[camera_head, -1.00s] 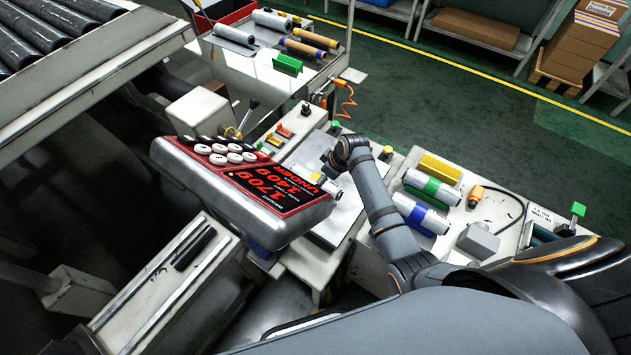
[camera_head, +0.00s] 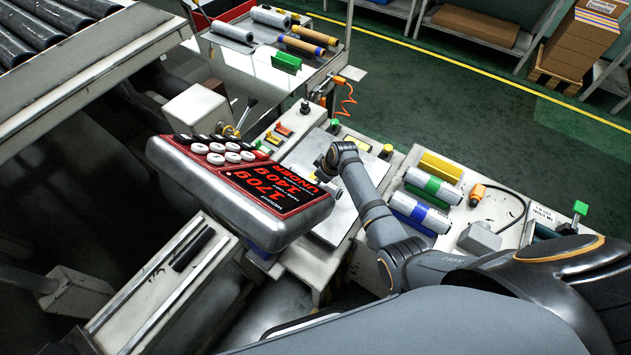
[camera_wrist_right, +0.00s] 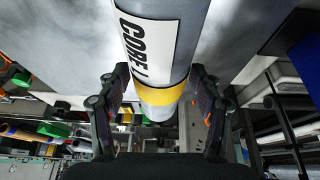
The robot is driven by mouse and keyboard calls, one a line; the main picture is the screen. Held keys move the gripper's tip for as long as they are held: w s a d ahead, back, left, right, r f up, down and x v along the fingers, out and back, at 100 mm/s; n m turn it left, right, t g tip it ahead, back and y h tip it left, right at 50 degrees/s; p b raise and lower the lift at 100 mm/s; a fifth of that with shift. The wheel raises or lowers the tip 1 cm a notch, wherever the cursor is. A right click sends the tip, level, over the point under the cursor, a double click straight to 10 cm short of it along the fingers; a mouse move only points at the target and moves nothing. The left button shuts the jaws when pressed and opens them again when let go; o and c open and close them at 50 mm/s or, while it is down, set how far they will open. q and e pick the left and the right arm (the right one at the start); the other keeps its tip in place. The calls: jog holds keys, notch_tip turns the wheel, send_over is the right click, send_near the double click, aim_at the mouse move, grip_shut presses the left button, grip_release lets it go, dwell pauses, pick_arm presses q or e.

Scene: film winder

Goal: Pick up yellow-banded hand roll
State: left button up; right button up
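The yellow-banded hand roll (camera_wrist_right: 162,95) shows in the right wrist view as a pale cylinder with a black "CORE" label and a yellow band near its lower end. It runs up out of the frame. My right gripper (camera_wrist_right: 160,78) is spread, one finger on each side of the roll near the yellow band. I see no clear grip on it. In the head view my right gripper (camera_head: 324,170) is over the grey plate (camera_head: 333,228), just right of the scale display (camera_head: 245,190). The roll is mostly hidden there. My left gripper is out of view.
The display stands close left of my right gripper. Rolls with a green band (camera_head: 432,188) and a blue band (camera_head: 419,213) lie on the bench at right, by a yellow block (camera_head: 441,167). A back table (camera_head: 245,75) holds several rolls and a green block (camera_head: 286,62).

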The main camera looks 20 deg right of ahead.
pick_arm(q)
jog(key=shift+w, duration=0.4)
pick_arm(e)
jog(key=c, duration=1)
jog(key=shift+o, duration=0.2)
notch_tip(320, 180, up, 3)
jog(key=shift+w+r+p, duration=0.1)
jog(key=shift+p, duration=0.25)
pick_arm(q)
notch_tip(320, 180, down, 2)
jog(key=b, duration=0.3)
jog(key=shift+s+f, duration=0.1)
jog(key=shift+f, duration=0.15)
pick_arm(e)
jog(key=w+d+r, duration=0.8)
jog(key=d+r, duration=0.1)
jog(key=d, duration=0.2)
jog(key=shift+w+d+r, duration=0.15)
jog(key=shift+r, duration=0.25)
